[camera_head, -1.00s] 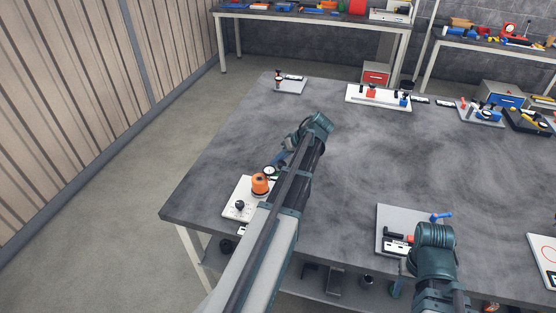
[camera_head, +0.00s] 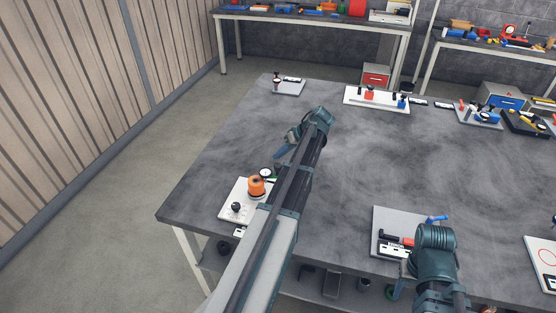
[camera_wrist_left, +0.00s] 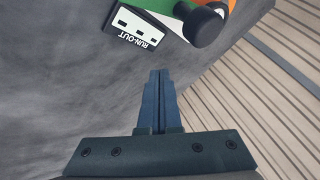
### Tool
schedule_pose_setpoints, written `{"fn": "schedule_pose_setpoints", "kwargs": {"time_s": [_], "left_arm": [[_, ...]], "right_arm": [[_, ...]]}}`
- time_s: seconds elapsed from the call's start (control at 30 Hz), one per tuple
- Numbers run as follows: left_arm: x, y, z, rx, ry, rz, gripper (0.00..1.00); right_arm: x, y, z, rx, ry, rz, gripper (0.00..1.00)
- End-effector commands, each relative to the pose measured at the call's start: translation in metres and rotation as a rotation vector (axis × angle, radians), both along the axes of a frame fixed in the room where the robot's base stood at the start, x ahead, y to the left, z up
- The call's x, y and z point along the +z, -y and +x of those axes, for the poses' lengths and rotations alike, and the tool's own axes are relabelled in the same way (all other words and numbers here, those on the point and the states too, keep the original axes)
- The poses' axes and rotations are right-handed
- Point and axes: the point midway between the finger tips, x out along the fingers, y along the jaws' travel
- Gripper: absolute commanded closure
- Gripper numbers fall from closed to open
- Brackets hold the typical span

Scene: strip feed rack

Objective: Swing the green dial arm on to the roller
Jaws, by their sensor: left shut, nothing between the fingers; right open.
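The orange roller (camera_head: 256,188) stands on a white plate (camera_head: 228,213) at the near left of the table, with a black knob (camera_head: 235,208) beside it. A round white-faced dial (camera_head: 265,173) is just behind the roller; my left arm hides part of this fixture. In the left wrist view a green piece (camera_wrist_left: 184,10), likely the dial arm, shows at the top edge beside a black knob (camera_wrist_left: 203,27). My left gripper (camera_head: 281,154) is shut and empty, apart from the dial and beyond it. Its fingers (camera_wrist_left: 158,75) point toward the fixture. My right gripper (camera_head: 396,289) is open, partly hidden.
A RUN-OUT label block (camera_wrist_left: 137,27) lies by the fixture. A grey plate (camera_head: 393,218) with a blue-handled part is near my right arm. More fixtures, including a white plate (camera_head: 376,98), line the far edge. The middle of the table is clear.

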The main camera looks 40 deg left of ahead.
Motion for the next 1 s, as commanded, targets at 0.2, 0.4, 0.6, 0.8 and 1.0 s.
{"fn": "schedule_pose_setpoints", "kwargs": {"time_s": [0.2, 0.4, 0.6, 0.8, 1.0], "left_arm": [[0.046, 0.014, 0.024, -0.003, -0.001, 0.0, 1.0], [0.071, 0.024, 0.042, -0.003, -0.001, 0.0, 1.0], [0.077, 0.028, 0.048, -0.002, 0.0, 0.0, 1.0], [0.075, 0.021, 0.034, -0.062, -0.016, -0.068, 1.0], [0.072, 0.006, -0.01, -0.38, -0.016, -0.322, 1.0]], "right_arm": [[0.046, 0.0, 0.0, 0.001, 0.0, 0.0, 0.5], [0.071, 0.0, 0.0, 0.002, 0.0, 0.0, 0.5], [0.077, 0.0, 0.0, 0.002, 0.0, 0.0, 0.5], [0.083, 0.0, 0.0, 0.001, 0.0, 0.0, 0.5], [0.104, 0.0, 0.0, -0.001, 0.0, 0.001, 0.5]]}}
